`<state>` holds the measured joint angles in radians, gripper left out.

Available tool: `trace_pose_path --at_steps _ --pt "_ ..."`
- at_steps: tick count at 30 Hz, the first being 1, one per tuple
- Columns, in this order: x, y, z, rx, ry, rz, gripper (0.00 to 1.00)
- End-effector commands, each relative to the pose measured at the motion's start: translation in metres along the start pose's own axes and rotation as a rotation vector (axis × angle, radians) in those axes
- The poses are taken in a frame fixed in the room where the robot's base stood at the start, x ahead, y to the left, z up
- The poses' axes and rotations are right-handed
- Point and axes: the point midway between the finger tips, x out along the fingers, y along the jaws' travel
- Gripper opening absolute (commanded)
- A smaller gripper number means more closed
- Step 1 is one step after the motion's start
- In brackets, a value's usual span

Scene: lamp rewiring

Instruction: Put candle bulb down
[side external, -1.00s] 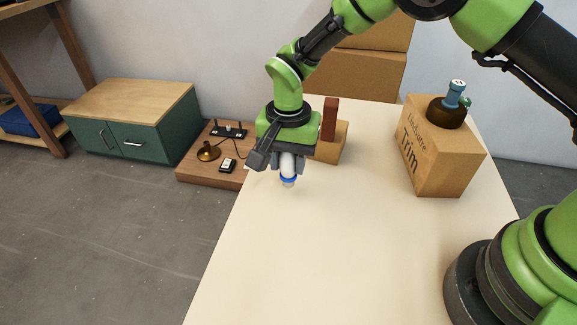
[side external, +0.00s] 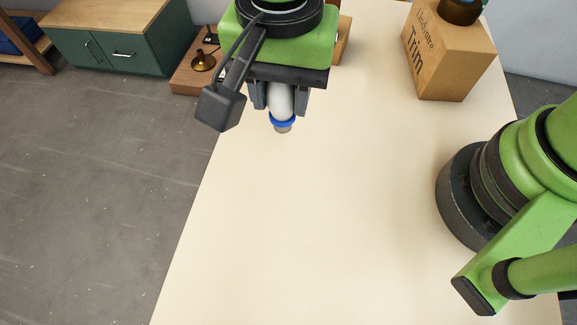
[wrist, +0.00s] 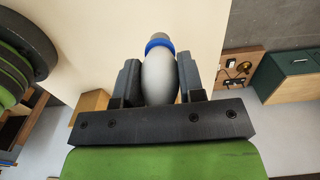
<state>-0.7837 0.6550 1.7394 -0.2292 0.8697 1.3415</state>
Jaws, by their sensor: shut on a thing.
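The candle bulb (side external: 281,103) is a white bulb with a blue ring and a metal cap. It points cap-down in the side view. My gripper (side external: 280,100) is shut on it, with one dark finger on each side, above the pale table (side external: 270,215). In the wrist view the bulb (wrist: 159,77) sits between the fingers of my gripper (wrist: 160,80), with its blue ring and cap beyond the fingertips. The cap appears clear of the tabletop in the side view, but the exact height is hard to tell.
A cardboard box (side external: 448,55) marked "Trim" stands at the back right, with a dark round object (side external: 461,11) on top. A brass lamp piece (side external: 203,60) sits on a wooden board (side external: 188,78) at the left. A green cabinet (side external: 150,50) stands behind. The table's middle and front are bare.

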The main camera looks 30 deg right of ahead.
Motion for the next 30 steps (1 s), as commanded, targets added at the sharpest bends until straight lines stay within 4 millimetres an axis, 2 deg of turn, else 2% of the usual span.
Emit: trace_pose_path --at_steps 1,5,9,16,21,24,30 --pt "-0.001 0.006 0.011 -0.006 0.0 0.0 0.13" --pt "0.012 0.013 0.021 -0.001 0.0 0.004 0.13" --pt "0.039 0.013 0.021 0.0 0.0 0.006 0.13" --pt "0.066 0.012 0.021 0.001 0.0 0.003 0.13" --pt "0.092 0.012 0.021 0.001 0.0 0.003 0.13" --pt "0.1 0.012 0.021 0.001 0.0 0.0 0.13" --pt "0.1 0.012 0.021 0.001 -0.001 -0.002 0.13"
